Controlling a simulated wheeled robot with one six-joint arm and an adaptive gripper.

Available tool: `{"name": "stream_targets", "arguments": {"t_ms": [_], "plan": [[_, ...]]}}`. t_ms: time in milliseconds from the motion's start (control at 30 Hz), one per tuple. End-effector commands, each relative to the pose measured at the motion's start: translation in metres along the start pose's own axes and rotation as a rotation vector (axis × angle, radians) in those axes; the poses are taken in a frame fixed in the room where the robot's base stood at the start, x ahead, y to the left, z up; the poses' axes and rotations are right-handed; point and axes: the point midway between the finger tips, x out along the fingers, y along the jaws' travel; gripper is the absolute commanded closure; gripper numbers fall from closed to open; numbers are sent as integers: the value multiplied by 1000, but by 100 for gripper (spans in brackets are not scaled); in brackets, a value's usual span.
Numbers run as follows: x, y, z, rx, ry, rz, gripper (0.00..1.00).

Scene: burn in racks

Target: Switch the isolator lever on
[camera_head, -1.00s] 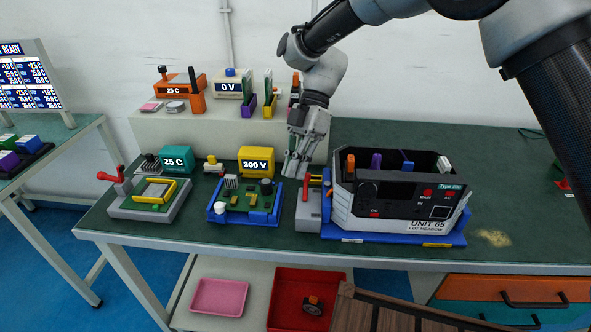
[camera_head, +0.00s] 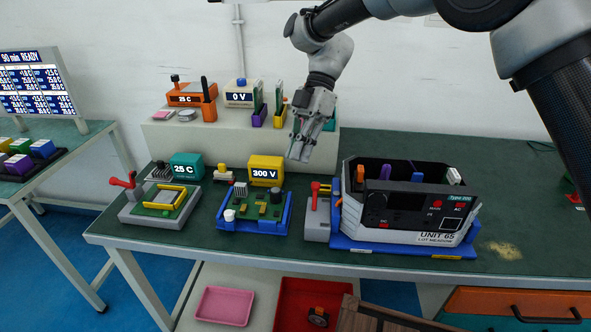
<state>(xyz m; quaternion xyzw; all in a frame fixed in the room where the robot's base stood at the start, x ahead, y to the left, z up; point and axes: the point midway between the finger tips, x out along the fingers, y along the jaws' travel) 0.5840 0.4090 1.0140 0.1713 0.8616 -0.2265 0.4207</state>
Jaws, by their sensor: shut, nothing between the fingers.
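The red isolator lever (camera_head: 315,193) stands roughly upright on a small grey box (camera_head: 317,226) on the green bench. The box is just left of the large grey and black unit marked UNIT 65 (camera_head: 421,236). My gripper (camera_head: 301,156) hangs above and slightly left of the lever in the picture. Its fingers are shut and empty, pointing down, and look apart from the lever. A second red lever (camera_head: 122,182) is on a grey fixture (camera_head: 131,212) at the bench's left end.
A blue tray with a board (camera_head: 254,222) stands left of the lever box, with a yellow 300 V block (camera_head: 266,171) behind. A raised white shelf (camera_head: 190,136) carries instruments at the back. The bench right of the unit is mostly clear.

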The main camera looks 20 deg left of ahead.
Motion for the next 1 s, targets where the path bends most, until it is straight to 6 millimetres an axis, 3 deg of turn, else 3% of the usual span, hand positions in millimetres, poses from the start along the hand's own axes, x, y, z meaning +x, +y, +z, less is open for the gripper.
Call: {"name": "stream_targets", "arguments": {"t_ms": [100,300,833,1000], "plan": [[-21,5,6,0,-1,2,100],[-41,9,10,-1,-1,1,100],[-44,9,11,6,-1,0,100],[-44,15,13,159,-7,26,100]]}}
